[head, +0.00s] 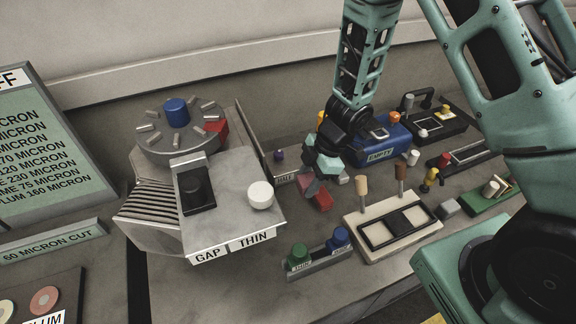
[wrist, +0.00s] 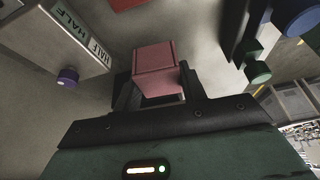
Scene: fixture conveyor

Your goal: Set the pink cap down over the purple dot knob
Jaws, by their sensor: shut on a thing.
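The pink cap (wrist: 157,68) is a square-edged block held between the two fingers of my gripper (wrist: 158,90) in the wrist view. In the head view my gripper (head: 318,178) hangs above the bench, and the cap (head: 311,187) is small and partly hidden by the fingers. The purple dot knob (wrist: 68,77) stands at the end of a pale block marked HALF, left of the cap and apart from it, in the wrist view. In the head view the knob (head: 279,155) is small, left of my gripper, behind the HALF label.
A red block (head: 323,202) lies on the bench below my gripper. Blue (head: 338,236) and green (head: 298,253) knobs stand in front, beside a cream panel (head: 372,246). A blue box (head: 380,145) is at right. A thin upright plate (head: 254,143) stands left of the purple knob.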

